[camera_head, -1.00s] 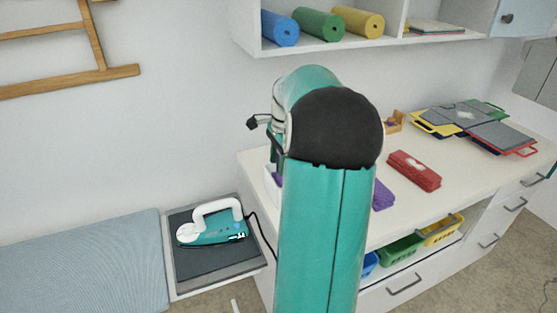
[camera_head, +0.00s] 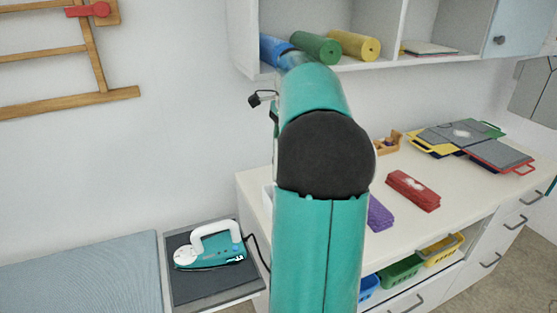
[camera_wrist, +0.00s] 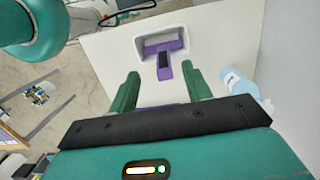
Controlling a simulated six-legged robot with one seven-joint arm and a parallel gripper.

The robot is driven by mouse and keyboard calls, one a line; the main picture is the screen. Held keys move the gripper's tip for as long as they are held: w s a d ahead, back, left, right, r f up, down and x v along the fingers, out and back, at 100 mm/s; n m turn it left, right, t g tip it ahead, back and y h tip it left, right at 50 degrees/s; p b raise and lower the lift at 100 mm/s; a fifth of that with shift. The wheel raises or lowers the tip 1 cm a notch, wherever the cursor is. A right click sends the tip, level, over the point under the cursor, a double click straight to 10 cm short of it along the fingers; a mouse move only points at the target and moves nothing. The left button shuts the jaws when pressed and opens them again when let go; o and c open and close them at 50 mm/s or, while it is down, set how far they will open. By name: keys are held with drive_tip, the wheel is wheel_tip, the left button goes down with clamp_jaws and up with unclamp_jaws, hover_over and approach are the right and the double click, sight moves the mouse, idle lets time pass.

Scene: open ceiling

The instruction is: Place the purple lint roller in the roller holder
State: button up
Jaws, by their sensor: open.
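The purple lint roller (camera_wrist: 165,61) lies in a white tray (camera_wrist: 185,33) in the wrist view, its handle with a dark patch pointing toward my gripper. My gripper (camera_wrist: 161,83) is open and empty, its two green fingers spread either side of the handle's line and apart from it. In the head view my arm hides the gripper and the roller; only a sliver of the white tray (camera_head: 267,196) shows. A small wooden stand (camera_head: 388,142), perhaps the roller holder, is at the back of the counter.
A pale bottle (camera_wrist: 240,84) stands right of the fingers. Purple cloth (camera_head: 380,213) and red cloth (camera_head: 413,190) lie folded on the counter (camera_head: 470,190). Boards (camera_head: 470,140) are stacked at its right. A shelf with rolled mats (camera_head: 316,46) hangs above; an iron (camera_head: 210,248) sits at left.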

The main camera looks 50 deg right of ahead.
drive_tip(key=w+a+r+n+t+h, duration=0.15)
drive_tip(key=a+n, duration=0.35)
drive_tip(key=a, duration=0.7)
drive_tip(key=w+a+r+n+h, duration=0.15)
drive_tip(key=a+n, duration=0.45)
drive_tip(key=a, duration=0.6)
drive_tip(key=s+a+f+n+t, duration=0.1)
drive_tip(key=s+a+f+n, duration=0.2)
drive_tip(key=a, duration=0.3)
drive_tip(key=s+a+f+n+t+y, duration=0.1)
drive_tip(key=s+a+f+n, duration=0.1)
drive_tip(key=a+n, duration=0.3)
drive_tip(key=s+a+f+n+t, duration=0.1)
drive_tip(key=s+a+f+n, duration=0.2)
drive_tip(key=a, duration=0.4)
drive_tip(key=shift+s+a+f+n+y, duration=0.3)
drive_tip(key=shift+s+a+n+y, duration=0.1)
drive_tip(key=shift+s+n, duration=0.6)
drive_tip(key=shift+w, duration=0.1)
drive_tip(key=shift+c, duration=1.4)
drive_tip(key=shift+s, duration=0.2)
